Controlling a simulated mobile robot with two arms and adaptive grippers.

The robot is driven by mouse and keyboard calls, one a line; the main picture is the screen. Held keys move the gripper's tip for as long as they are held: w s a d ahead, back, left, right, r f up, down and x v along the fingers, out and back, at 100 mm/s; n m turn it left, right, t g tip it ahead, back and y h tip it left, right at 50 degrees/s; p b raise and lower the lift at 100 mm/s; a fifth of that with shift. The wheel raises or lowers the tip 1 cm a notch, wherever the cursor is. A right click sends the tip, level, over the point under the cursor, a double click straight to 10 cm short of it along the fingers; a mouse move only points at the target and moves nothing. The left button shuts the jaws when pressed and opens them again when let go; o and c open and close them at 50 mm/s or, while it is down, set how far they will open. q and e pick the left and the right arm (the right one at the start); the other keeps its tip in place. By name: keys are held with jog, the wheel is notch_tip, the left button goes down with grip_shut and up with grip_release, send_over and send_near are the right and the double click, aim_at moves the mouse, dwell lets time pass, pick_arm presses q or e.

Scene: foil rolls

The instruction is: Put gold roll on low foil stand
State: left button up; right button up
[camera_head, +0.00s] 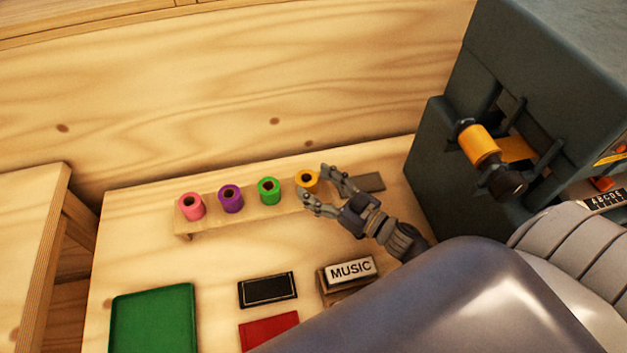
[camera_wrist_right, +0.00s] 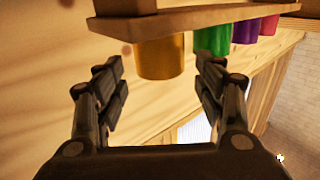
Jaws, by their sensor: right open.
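A small gold roll (camera_head: 307,180) stands upright near the right end of the low foil stand (camera_head: 210,222), a long wooden strip on the table. Pink (camera_head: 191,206), purple (camera_head: 231,198) and green (camera_head: 269,190) rolls stand to its left on the same stand. My right gripper (camera_head: 317,184) is open at the gold roll, one finger toward each side of it. In the right wrist view the gold roll (camera_wrist_right: 160,58) shows between the open fingertips (camera_wrist_right: 160,68), with gaps on both sides. Contact is not visible. My left gripper is not in view.
A dark grey machine (camera_head: 432,140) stands at the right and carries a larger gold roll (camera_head: 478,144). A green tray (camera_head: 153,318), a black panel (camera_head: 267,290), a red piece (camera_head: 268,331) and a MUSIC block (camera_head: 351,270) lie in front. A wooden wall rises behind.

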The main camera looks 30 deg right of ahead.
jog(key=p+v, duration=0.1)
jog(key=v, duration=0.9)
jog(key=shift+s+p, duration=0.3)
jog(key=shift+d, duration=0.1)
